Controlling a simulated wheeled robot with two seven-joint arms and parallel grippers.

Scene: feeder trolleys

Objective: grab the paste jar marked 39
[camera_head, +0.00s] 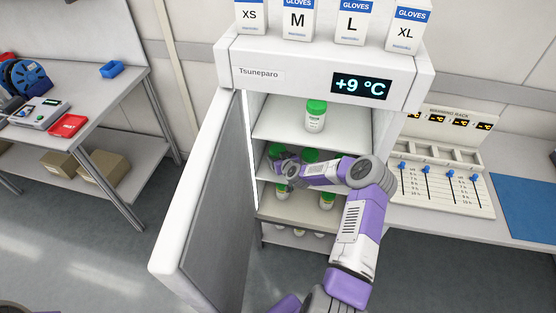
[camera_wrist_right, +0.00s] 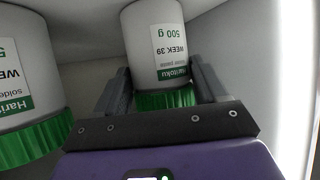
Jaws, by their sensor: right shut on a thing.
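The paste jar marked WEEK 39 (camera_wrist_right: 158,40) is white with a green lid and shows upside down in the right wrist view. My right gripper (camera_wrist_right: 162,85) is shut on it, with one finger on each side near the lid. In the head view my right gripper (camera_head: 282,164) reaches onto the fridge's middle shelf from the right, at the left side, and partly hides the jar there. A second green-lidded jar (camera_wrist_right: 22,70) stands close beside it in the wrist view; its week number is cut off. My left gripper is out of view.
The fridge door (camera_head: 205,200) stands open on the left. One jar (camera_head: 315,116) stands on the upper shelf, and others (camera_head: 327,200) stand on the lower shelves. The fridge side wall (camera_wrist_right: 250,50) is close beside the held jar. A warming rack (camera_head: 440,180) stands right.

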